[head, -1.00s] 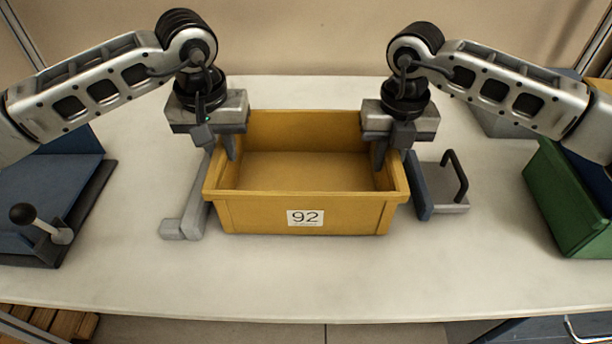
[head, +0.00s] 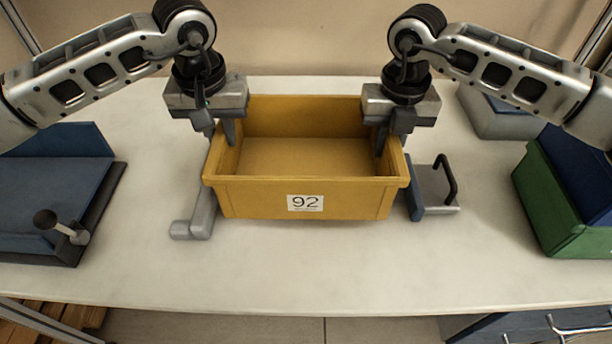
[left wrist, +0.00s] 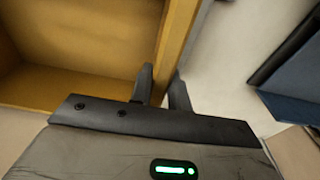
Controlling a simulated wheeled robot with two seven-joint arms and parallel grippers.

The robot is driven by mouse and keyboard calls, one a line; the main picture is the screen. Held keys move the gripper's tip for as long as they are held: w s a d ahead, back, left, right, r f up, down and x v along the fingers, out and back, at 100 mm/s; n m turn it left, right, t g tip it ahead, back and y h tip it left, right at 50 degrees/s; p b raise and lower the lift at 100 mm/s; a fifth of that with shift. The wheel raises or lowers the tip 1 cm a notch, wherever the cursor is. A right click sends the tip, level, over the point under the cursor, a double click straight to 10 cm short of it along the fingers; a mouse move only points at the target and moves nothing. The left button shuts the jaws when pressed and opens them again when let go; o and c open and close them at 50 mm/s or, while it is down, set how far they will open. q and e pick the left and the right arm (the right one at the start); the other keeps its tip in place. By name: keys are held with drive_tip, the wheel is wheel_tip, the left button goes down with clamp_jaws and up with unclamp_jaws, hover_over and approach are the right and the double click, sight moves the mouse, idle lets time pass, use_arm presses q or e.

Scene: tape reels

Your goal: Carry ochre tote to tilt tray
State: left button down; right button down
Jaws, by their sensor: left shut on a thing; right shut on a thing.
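The ochre tote (head: 255,200), empty and labelled 92, is level in the middle of the head view. It appears to hang slightly above the table. My left gripper (head: 229,130) is shut on its left wall, one finger inside and one outside. The left wrist view also shows this wall (left wrist: 178,40) between the fingers (left wrist: 160,88). My right gripper (head: 389,135) is shut on the right wall; its outer finger is partly hidden. A blue-grey tray (head: 45,190) with a raised back and a knobbed lever, which looks like the tilt tray, stands at the far left.
A grey bracket (head: 200,215) is at the tote's left, and a blue-and-grey stop with a black handle (head: 436,188) at its right. A green bin (head: 545,205) stands at the right edge. The front of the white table (head: 300,270) is clear.

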sight(217, 139)
idle(0.4)
